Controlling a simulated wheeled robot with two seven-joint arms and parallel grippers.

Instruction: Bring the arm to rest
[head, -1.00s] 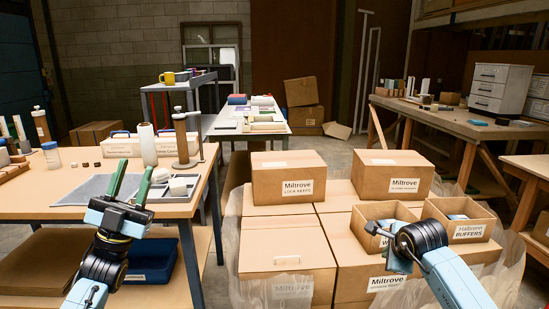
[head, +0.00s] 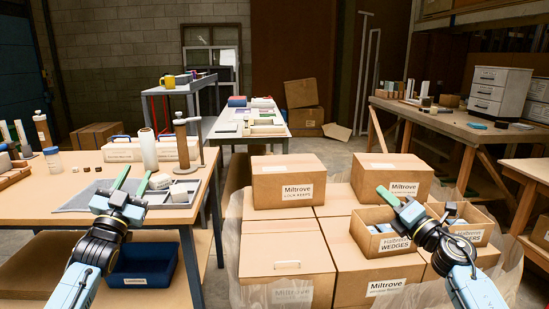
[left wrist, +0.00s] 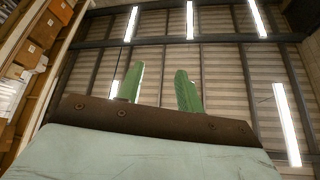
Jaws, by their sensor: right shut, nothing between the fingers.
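My left gripper (head: 132,181) is in front of the near edge of the left workbench (head: 60,202), its two green fingers pointing up and away. It also shows in the left wrist view (left wrist: 159,88), where the fingers are apart with nothing between them and the ceiling behind. My right gripper (head: 386,194) is in front of the stacked cartons, by the open wedges box (head: 372,244). Its green fingers point up and left; they are together and hold nothing. Part of the wedges box is hidden behind this arm.
The open buffers box (head: 480,235) stands right of the right arm. Two closed cartons (head: 287,192) (head: 370,182) stand behind. A blue bin (head: 142,272) is below the left bench. On the bench, a brown post (head: 181,148) stands near a grey mat (head: 88,196) and white blocks.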

